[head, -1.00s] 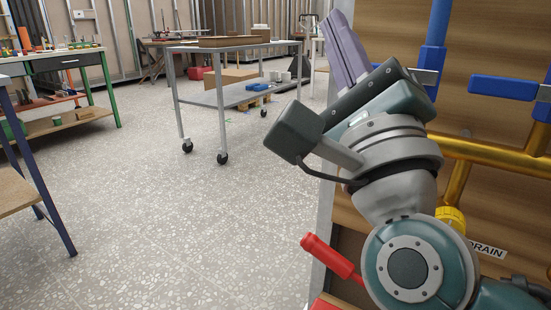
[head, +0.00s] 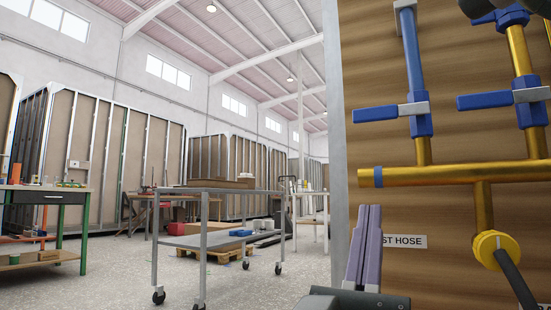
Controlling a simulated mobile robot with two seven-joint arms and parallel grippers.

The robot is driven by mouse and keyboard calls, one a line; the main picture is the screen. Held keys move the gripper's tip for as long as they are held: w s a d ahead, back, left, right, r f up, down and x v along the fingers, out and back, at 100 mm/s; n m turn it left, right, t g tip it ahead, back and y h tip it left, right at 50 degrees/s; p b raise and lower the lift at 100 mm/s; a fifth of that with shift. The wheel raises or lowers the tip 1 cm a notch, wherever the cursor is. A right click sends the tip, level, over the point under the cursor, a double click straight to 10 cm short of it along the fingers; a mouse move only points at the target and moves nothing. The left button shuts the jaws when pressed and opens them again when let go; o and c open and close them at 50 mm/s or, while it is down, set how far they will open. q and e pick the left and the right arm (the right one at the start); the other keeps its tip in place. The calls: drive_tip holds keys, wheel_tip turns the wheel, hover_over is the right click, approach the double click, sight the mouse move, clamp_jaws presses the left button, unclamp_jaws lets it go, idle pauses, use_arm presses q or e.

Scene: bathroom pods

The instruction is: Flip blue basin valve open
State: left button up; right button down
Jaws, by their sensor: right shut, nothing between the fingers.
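Two blue valves show on the wooden panel in the head view. The left blue valve (head: 420,120) sits on a blue pipe above a brass pipe, its blue lever (head: 375,114) lying level and pointing left. The right blue valve (head: 530,98) has a similar blue lever (head: 484,101), also level and pointing left. No label names either one as the basin valve. My right gripper (head: 369,210) shows at the bottom, pale purple fingers pointing up and pressed together, empty. It appears below the left valve, apart from both levers. My left gripper is not in view.
A brass pipe (head: 400,177) runs across the wooden panel (head: 385,60), with a yellow fitting (head: 496,250) and black hose below. A partly covered label reads "ST HOSE". A metal cart (head: 215,190) stands farther back on open speckled floor.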

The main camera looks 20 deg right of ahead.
sight(389, 112)
drive_tip(key=shift+d+r, duration=0.1)
drive_tip(key=s+a+r+x, duration=0.1)
drive_tip(key=r+x, duration=0.1)
drive_tip(key=x, duration=1)
drive_tip(key=shift+r, duration=0.2)
drive_tip(key=shift+a, duration=0.1)
